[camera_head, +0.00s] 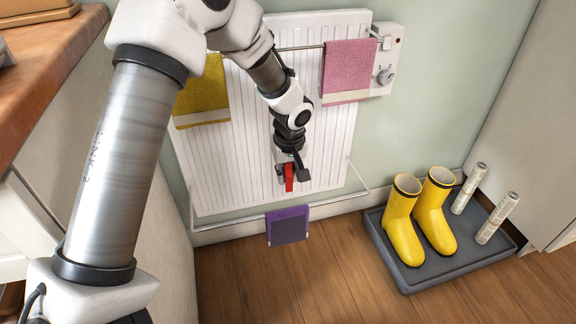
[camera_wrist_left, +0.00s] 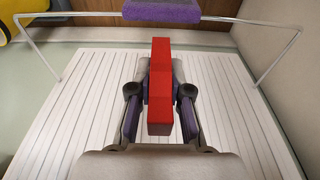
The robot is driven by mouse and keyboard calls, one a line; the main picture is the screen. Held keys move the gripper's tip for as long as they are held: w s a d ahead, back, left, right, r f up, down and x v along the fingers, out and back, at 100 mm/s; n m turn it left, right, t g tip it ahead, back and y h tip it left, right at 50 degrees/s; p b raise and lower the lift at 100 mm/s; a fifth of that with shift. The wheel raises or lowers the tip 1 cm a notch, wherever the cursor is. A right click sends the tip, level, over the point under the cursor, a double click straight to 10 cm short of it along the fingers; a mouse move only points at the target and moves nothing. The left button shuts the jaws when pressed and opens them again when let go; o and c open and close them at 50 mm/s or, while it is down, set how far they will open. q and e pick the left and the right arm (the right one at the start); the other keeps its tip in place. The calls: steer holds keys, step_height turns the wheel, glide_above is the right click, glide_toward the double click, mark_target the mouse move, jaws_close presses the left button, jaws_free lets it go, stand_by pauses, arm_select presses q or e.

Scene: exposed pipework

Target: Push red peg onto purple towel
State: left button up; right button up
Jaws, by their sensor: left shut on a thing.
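The red peg (camera_head: 289,177) is a small rectangular block in front of the white radiator. My left gripper (camera_head: 291,172) is shut on it, and the peg points down towards the floor in the head view. In the left wrist view the peg (camera_wrist_left: 159,85) sits between the two fingers of the left gripper (camera_wrist_left: 160,105). The purple towel (camera_head: 287,225) hangs over the low rail below the radiator. The peg is above the towel and apart from it. The towel also shows at the top of the left wrist view (camera_wrist_left: 161,11). My right gripper is not in view.
A white rail (camera_head: 338,203) runs along the radiator's (camera_head: 235,165) lower edge. A yellow towel (camera_head: 202,95) and a pink towel (camera_head: 348,70) hang higher up. Yellow boots (camera_head: 402,222) and rolled papers (camera_head: 468,188) stand on a grey tray (camera_head: 410,285) at right.

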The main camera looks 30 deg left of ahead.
mark_target(287, 209)
arm_select(q)
steer(key=shift+s+r, duration=0.15)
steer(key=shift+s, duration=0.05)
steer(key=shift+f+b, duration=3.2)
steer(key=shift+f, duration=1.7)
